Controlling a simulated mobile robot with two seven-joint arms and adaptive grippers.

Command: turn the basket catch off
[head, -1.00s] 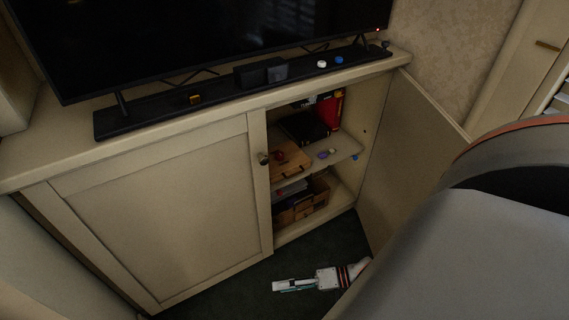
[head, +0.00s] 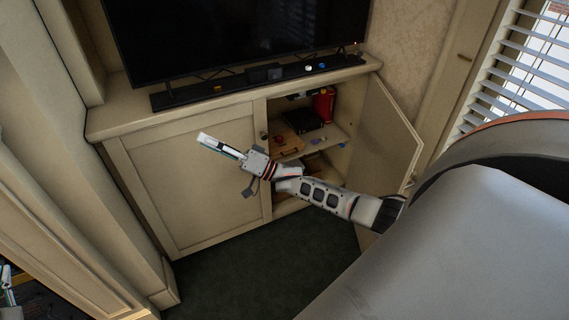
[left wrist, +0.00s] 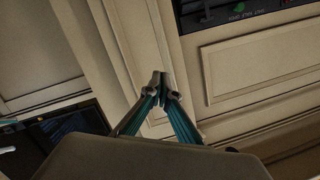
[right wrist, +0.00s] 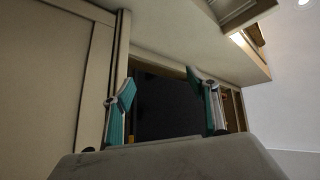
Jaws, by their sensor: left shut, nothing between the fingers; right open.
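I cannot make out a basket catch in any view. The open cabinet's lower compartment, where a brown box-like thing showed earlier, is now mostly hidden behind my right arm. My right gripper (head: 220,148) is in front of the closed left door (head: 195,180), left of the opening. In the right wrist view its fingers (right wrist: 163,90) are apart and empty, with a dark panel beyond. My left gripper (head: 8,286) just shows at the lower left edge. In the left wrist view its fingers (left wrist: 161,86) are together with nothing between them, in front of cream panelling.
The right cabinet door (head: 384,140) stands open. The shelf (head: 325,137) bears a wooden board (head: 285,145) and a black box (head: 306,122). A television (head: 230,35) and a black soundbar (head: 240,80) stand on top. The dark carpet (head: 265,265) in front is clear.

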